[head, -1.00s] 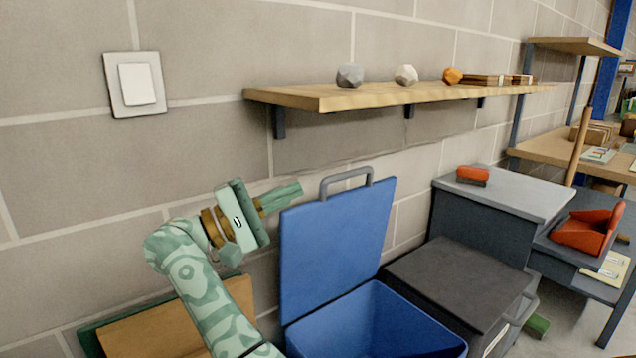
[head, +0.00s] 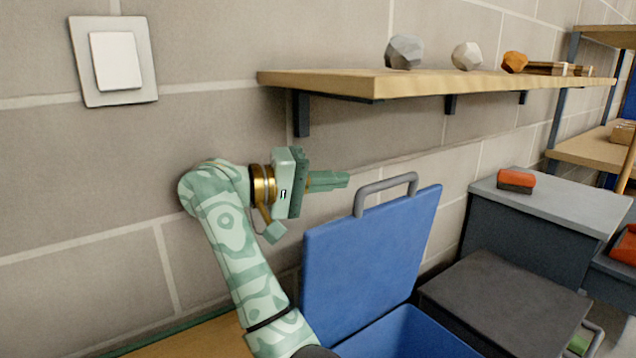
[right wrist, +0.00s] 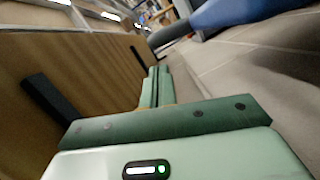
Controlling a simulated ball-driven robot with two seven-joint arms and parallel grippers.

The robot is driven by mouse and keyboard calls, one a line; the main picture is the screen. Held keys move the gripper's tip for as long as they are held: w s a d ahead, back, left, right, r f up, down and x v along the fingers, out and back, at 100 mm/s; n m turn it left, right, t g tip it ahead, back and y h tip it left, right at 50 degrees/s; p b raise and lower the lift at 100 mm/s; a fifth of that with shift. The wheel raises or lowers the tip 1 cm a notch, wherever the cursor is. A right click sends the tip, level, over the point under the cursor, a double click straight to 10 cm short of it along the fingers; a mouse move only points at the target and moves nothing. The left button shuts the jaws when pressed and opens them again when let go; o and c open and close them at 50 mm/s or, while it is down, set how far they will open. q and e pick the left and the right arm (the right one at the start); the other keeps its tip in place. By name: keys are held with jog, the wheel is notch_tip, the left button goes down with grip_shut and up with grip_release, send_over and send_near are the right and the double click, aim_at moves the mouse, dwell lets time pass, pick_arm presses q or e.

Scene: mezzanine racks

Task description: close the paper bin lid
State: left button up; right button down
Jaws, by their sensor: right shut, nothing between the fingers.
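The blue paper bin (head: 415,338) stands against the wall at the bottom middle of the head view. Its blue lid (head: 368,262) stands open, upright, with a grey handle (head: 385,190) on its top edge. My right gripper (head: 345,179) is shut and empty, just left of the handle and level with it, apart from it in the picture. In the right wrist view the shut fingers (right wrist: 154,88) show at the middle, and a blue surface, likely the lid (right wrist: 240,10), is at the top right. My left gripper is not in view.
A wooden wall shelf (head: 430,84) with stones on it runs above the lid. A dark-lidded bin (head: 505,300) and a grey cabinet (head: 560,200) with an orange object (head: 516,181) stand to the right. A light switch (head: 115,62) is on the wall.

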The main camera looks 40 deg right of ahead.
jog(key=x, duration=0.5)
jog(key=shift+s+d+b, duration=0.1)
jog(key=shift+d+b, duration=0.05)
jog(key=shift+b, duration=0.25)
jog(key=shift+f, duration=0.1)
